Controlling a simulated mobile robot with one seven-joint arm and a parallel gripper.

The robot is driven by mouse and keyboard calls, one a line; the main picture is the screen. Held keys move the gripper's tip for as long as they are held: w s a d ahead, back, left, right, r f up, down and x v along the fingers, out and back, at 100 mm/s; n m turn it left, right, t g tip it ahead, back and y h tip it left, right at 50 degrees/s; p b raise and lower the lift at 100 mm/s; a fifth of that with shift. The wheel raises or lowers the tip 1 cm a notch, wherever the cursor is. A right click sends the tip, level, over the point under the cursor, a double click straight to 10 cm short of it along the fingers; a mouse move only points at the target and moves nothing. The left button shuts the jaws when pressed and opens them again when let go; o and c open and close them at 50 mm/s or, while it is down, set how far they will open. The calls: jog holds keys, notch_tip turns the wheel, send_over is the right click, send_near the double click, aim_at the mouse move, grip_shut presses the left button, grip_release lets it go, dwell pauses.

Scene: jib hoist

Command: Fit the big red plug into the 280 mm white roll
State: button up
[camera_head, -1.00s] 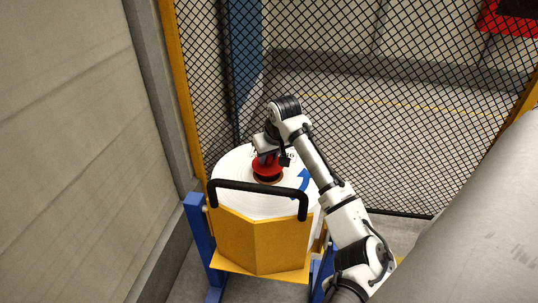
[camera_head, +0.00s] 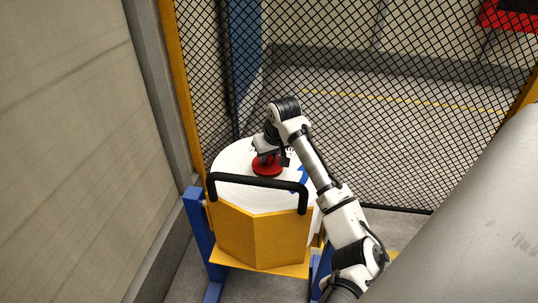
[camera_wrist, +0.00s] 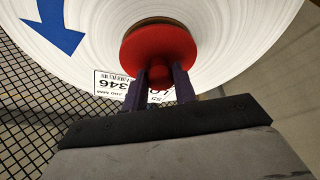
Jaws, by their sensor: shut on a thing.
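The big red plug (camera_head: 268,168) is a round red disc with a knob. It is over the centre of the white roll (camera_head: 232,160), covering most of the core hole. My gripper (camera_head: 268,158) is above it. In the wrist view, my gripper (camera_wrist: 160,82) has its two dark fingers shut on the knob of the red plug (camera_wrist: 158,48). A dark core edge shows past the disc's far side on the white roll (camera_wrist: 225,25). I cannot tell whether the disc is flush with the roll's face. The plug's underside is hidden.
The roll is on a blue stand (camera_head: 197,225) behind a yellow guard (camera_head: 250,240) with a black handle (camera_head: 258,183). Black mesh fencing (camera_head: 400,130) is behind. A grey wall (camera_head: 80,150) is at left, a large pale cylinder (camera_head: 470,220) at right.

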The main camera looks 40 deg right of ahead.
jog(key=shift+f, duration=0.6)
dwell(0.4)
jog(key=o, duration=1)
jog(key=shift+o, duration=0.2)
jog(key=b+v, duration=0.2)
jog(key=v, duration=1.2)
